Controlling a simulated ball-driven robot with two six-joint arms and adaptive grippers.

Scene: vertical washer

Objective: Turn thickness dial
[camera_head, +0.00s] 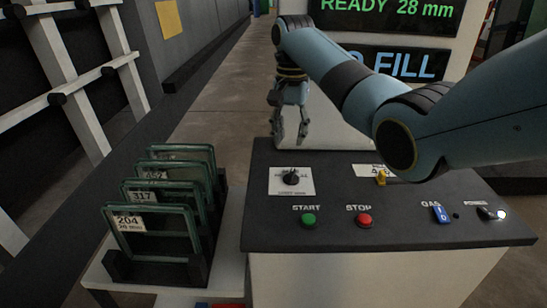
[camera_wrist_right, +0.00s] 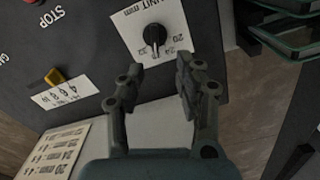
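The black dial (camera_head: 291,178) with a pale pointer line sits on a white plate on the dark panel top; its plate reads "UNIT mm" with numbers such as 20 and 32. It also shows in the right wrist view (camera_wrist_right: 154,34). A yellow knob (camera_head: 381,176) with its own label plate is to its right on the panel; it also shows in the wrist view (camera_wrist_right: 54,79). My right gripper (camera_head: 290,130) is open and empty, above and beyond the black dial, apart from it. In the wrist view the dial lies past the fingertips (camera_wrist_right: 158,72). My left gripper is not in view.
The panel (camera_head: 420,222) also carries a green START button (camera_head: 308,219), a red STOP button (camera_head: 365,220) and a blue GAS switch (camera_head: 441,213). A display (camera_head: 390,14) reads "READY 28 mm". A rack of glass panes (camera_head: 160,225) stands close at the left.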

